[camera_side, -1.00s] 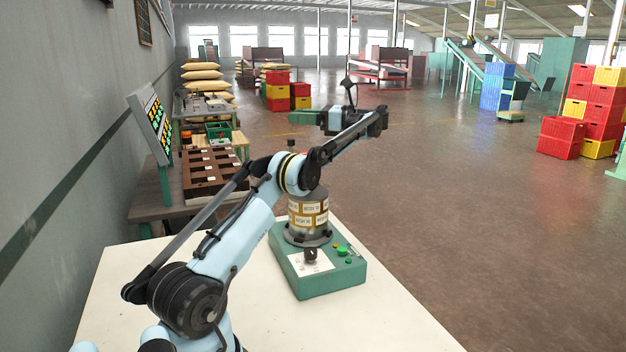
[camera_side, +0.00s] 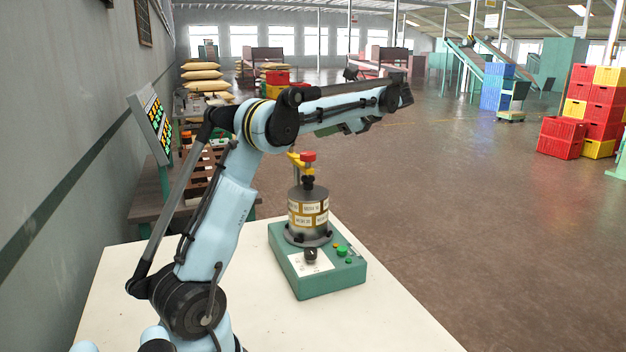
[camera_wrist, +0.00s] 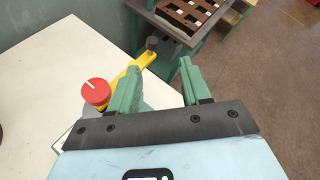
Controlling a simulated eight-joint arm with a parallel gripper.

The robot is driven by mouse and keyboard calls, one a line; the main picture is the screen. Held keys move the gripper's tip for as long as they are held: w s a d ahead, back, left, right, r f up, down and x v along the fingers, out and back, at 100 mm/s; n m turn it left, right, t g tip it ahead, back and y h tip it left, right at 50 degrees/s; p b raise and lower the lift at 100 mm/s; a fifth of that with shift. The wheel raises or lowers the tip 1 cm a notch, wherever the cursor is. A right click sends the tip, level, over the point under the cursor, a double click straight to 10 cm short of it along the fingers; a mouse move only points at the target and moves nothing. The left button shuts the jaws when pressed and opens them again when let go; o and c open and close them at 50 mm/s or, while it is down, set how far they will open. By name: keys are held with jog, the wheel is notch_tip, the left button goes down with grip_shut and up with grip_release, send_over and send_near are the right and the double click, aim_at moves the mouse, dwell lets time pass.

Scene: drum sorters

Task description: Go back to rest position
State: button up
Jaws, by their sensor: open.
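The drum sorter stands on the white table, with a green base (camera_side: 325,280) and an upright drum (camera_side: 308,215) ringed with labels. A yellow crank (camera_side: 296,162) with a red knob (camera_side: 308,156) tops it. In the wrist view, the red knob (camera_wrist: 96,92) and yellow crank (camera_wrist: 130,72) lie left of and beyond my gripper. My gripper (camera_wrist: 160,68) is open, with two green fingers apart and nothing between them. In the side view, the arm is raised above and behind the drum; only a small green part of the gripper (camera_side: 356,126) shows beneath it.
The white table (camera_side: 390,320) is mostly clear. Behind it, a brown compartment tray (camera_wrist: 200,14) sits on a bench by the wall, under a panel of coloured tiles (camera_side: 152,120). Stacked crates (camera_side: 600,110) stand far right. The air above the table's right side is free.

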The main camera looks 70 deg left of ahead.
jog(key=s+d+f+n+t+h, duration=0.2)
jog(key=d+f+t+h, duration=0.1)
jog(key=d, duration=0.8)
jog(key=s+d+f+n+t+h, duration=0.2)
jog(key=d+f+t+h, duration=0.2)
jog(key=d, duration=0.8)
jog(key=s+d+f+n+t+h, duration=0.3)
jog(key=d+f+t, duration=0.4)
jog(key=d+f, duration=0.3)
jog(key=shift+d+h, duration=0.5)
jog(key=shift+d, duration=0.65)
jog(key=shift+r, duration=0.1)
